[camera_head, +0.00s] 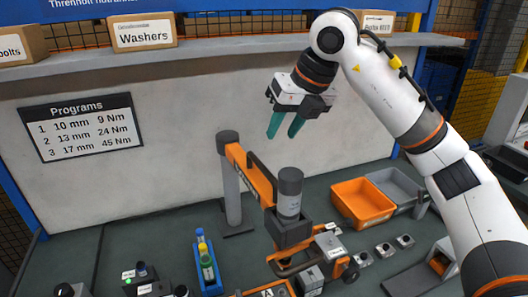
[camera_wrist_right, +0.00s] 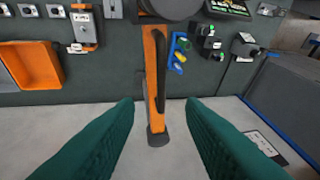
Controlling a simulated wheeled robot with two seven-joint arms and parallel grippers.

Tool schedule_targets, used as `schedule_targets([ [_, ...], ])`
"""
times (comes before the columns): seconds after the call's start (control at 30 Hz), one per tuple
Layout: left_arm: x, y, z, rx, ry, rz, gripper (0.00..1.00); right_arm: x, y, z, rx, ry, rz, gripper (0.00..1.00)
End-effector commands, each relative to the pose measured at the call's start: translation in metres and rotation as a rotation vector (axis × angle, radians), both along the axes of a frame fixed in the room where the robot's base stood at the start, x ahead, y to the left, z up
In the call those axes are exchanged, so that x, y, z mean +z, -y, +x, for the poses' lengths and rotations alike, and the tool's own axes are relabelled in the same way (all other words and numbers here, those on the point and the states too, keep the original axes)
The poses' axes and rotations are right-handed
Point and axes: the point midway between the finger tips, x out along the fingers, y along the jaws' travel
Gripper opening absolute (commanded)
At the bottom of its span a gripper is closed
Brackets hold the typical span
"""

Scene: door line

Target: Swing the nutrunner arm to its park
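The nutrunner arm (camera_head: 252,178) is an orange link with a black grab bar, running from a grey post (camera_head: 231,185) at the back to a dark-capped joint (camera_head: 290,198) nearer me. A tool head with a grey box (camera_head: 329,242) hangs past that joint, over the bench. In the right wrist view the orange link (camera_wrist_right: 153,75) lies beyond and between my fingertips, apart from them. My right gripper (camera_head: 284,127) is open and empty, above and behind the link, with teal fingers pointing down. I cannot make out a marked park. My left gripper is not in view.
An orange bin (camera_head: 362,203) and a grey bin (camera_head: 396,186) stand right of the arm. A blue rack (camera_head: 208,265) holds sockets at front left. A shelf (camera_head: 230,48) with boxes runs above the wall, where a programs sign (camera_head: 82,127) hangs. Small fixtures (camera_head: 383,250) sit at right.

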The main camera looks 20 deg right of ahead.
Motion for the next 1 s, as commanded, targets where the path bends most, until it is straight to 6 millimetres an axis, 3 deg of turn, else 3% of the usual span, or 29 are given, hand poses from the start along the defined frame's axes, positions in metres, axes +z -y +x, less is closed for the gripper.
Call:
schedule_targets([
  [0.3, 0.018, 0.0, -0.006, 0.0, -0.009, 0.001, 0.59, -0.056, -0.016, 0.022, 0.004, -0.006, 0.002, 0.36],
  [0.5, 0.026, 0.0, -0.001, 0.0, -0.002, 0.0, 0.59, -0.083, -0.023, 0.032, 0.006, -0.003, 0.004, 0.36],
  [0.93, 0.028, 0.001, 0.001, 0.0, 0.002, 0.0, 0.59, -0.095, -0.025, 0.037, 0.006, 0.001, 0.004, 0.36],
  [1.0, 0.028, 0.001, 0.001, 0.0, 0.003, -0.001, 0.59, -0.095, -0.025, 0.036, 0.006, 0.001, 0.004, 0.28],
])
